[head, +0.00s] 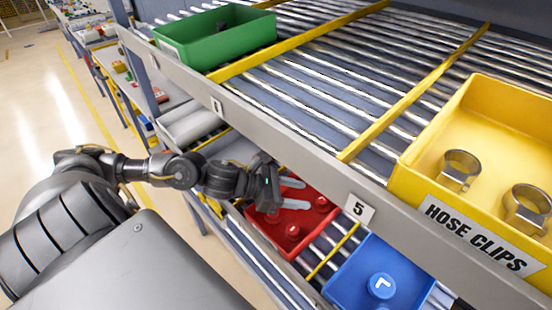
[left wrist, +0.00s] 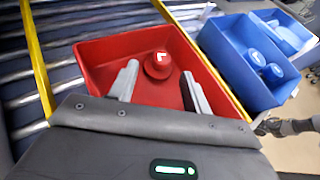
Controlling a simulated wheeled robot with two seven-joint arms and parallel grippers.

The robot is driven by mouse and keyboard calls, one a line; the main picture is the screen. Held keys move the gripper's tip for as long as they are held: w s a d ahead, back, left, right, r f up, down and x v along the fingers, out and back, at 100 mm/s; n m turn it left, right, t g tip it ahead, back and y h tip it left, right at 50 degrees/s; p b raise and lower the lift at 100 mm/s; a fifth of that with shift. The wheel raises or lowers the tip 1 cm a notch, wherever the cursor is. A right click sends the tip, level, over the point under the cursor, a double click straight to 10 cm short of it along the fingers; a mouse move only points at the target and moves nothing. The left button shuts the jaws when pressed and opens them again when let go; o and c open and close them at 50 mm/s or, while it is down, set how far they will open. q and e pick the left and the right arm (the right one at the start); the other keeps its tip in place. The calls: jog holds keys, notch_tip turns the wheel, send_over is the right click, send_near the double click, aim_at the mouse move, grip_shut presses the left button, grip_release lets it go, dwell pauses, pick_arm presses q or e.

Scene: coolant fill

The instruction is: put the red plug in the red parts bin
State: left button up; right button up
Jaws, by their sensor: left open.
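The red parts bin (head: 328,218) sits on the lower roller shelf, below the front rail of the upper shelf. Several round red plugs are in it, one of them (head: 293,231) near its front. My left gripper (head: 296,193) is open over the bin, its two pale fingers apart. In the left wrist view, the red bin (left wrist: 100,52) lies ahead. A red plug (left wrist: 158,66) with a white mark on top is seen between the open fingers (left wrist: 161,70), and I see no finger closed on it. My palm hides the bin's near part.
A blue bin (head: 350,277) with a blue plug (head: 381,287) is beside the red bin. On the upper shelf are a green bin (head: 222,45) and a yellow bin (head: 465,125) labelled HOSE CLIPS. The upper shelf's grey rail (head: 300,150) passes close above my left gripper.

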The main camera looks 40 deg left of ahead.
pick_arm(q)
jog(key=b+v, duration=0.1)
jog(key=v, duration=0.4)
jog(key=shift+s+a+f, duration=0.1)
jog(key=shift+s+a, duration=0.1)
jog(key=shift+s+a+r+b, duration=0.3)
jog(key=shift+s+a+r, duration=0.1)
jog(key=shift+s+a, duration=0.05)
jog(key=shift+a+r, duration=0.1)
jog(key=shift+r, duration=0.05)
jog(key=shift+s, duration=0.1)
